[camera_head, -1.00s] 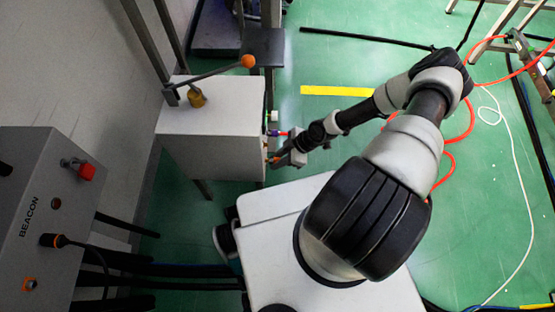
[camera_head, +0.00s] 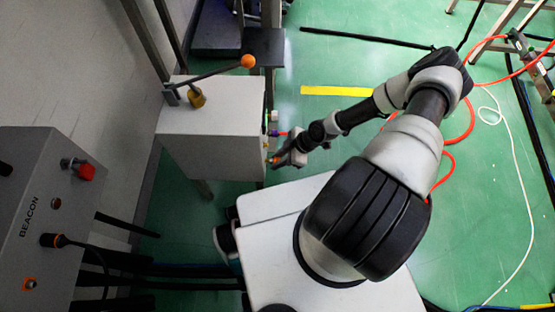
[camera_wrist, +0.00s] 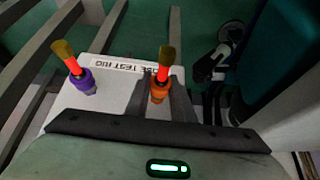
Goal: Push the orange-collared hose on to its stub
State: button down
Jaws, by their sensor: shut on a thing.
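The orange-collared hose (camera_wrist: 164,70) is in the wrist view, a red hose with an orange collar at its lower end. The two dark fingers of my gripper (camera_wrist: 160,98) are shut on it around the collar. Its stub is hidden behind the collar and fingers, so I cannot tell how far the collar is over it. In the head view my gripper (camera_head: 279,160) is at the right side of the white test rig box (camera_head: 214,155).
A purple-collared hose (camera_wrist: 81,78) is left of the held hose, on a grey fitting of the labelled rig panel. A lever with an orange ball (camera_head: 248,61) stands above the box. A grey BEACON cabinet (camera_head: 40,200) is at the left.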

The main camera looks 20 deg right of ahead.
jog(key=shift+w+a, duration=0.2)
jog(key=shift+a, duration=0.4)
jog(key=c, duration=1.4)
grip_release()
jog(key=shift+c, duration=0.2)
jog(key=shift+d, duration=0.1)
jog(key=p+v, duration=0.4)
jog(key=v, duration=1.3)
jog(key=shift+r, duration=0.2)
jog(key=shift+d, duration=0.1)
